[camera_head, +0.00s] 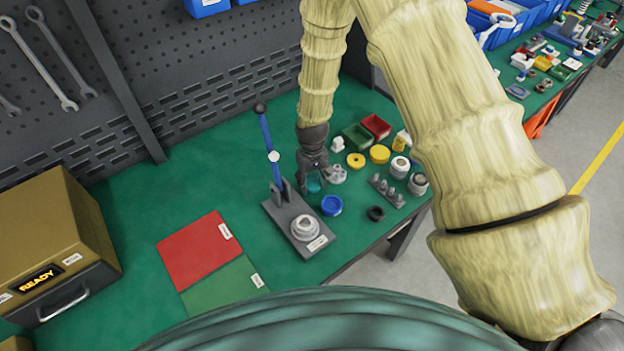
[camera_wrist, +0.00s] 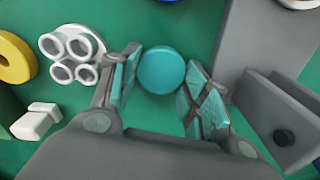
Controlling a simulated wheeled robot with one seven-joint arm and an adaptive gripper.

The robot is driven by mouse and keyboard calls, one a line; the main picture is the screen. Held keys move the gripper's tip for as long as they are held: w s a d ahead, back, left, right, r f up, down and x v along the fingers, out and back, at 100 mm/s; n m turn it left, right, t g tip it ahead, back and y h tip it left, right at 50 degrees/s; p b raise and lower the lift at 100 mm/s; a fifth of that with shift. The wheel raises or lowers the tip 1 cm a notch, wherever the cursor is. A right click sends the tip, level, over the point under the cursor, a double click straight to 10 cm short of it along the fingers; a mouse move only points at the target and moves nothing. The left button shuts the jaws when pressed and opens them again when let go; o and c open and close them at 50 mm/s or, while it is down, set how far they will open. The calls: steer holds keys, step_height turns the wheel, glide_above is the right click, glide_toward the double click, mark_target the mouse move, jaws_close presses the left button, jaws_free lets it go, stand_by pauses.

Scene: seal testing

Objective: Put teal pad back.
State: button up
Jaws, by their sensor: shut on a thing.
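The teal pad (camera_wrist: 161,69) is a round disc between the two fingertips of my gripper (camera_wrist: 162,75) in the wrist view. My gripper is shut on it. In the head view, my gripper (camera_head: 313,172) points down over the green bench beside the grey lever press (camera_head: 283,222), and the teal pad (camera_head: 314,186) shows small between the fingers. I cannot tell whether the pad touches the bench. A white cluster of short tubes (camera_wrist: 72,55) lies left of the fingers, also seen right of my gripper in the head view (camera_head: 337,175).
A blue cap (camera_head: 331,206) and a black ring (camera_head: 375,213) lie near the press. Yellow rings (camera_head: 379,154), red (camera_head: 376,126) and green bins (camera_head: 357,137) crowd the right. Red (camera_head: 200,250) and green mats (camera_head: 222,289) and a READY box (camera_head: 58,240) lie left.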

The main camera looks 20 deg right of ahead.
mark_target(312, 183)
steer(key=shift+f, duration=0.15)
steer(key=o, duration=1.1)
steer(key=shift+r+b, duration=2.2)
steer(key=shift+r, duration=3.95)
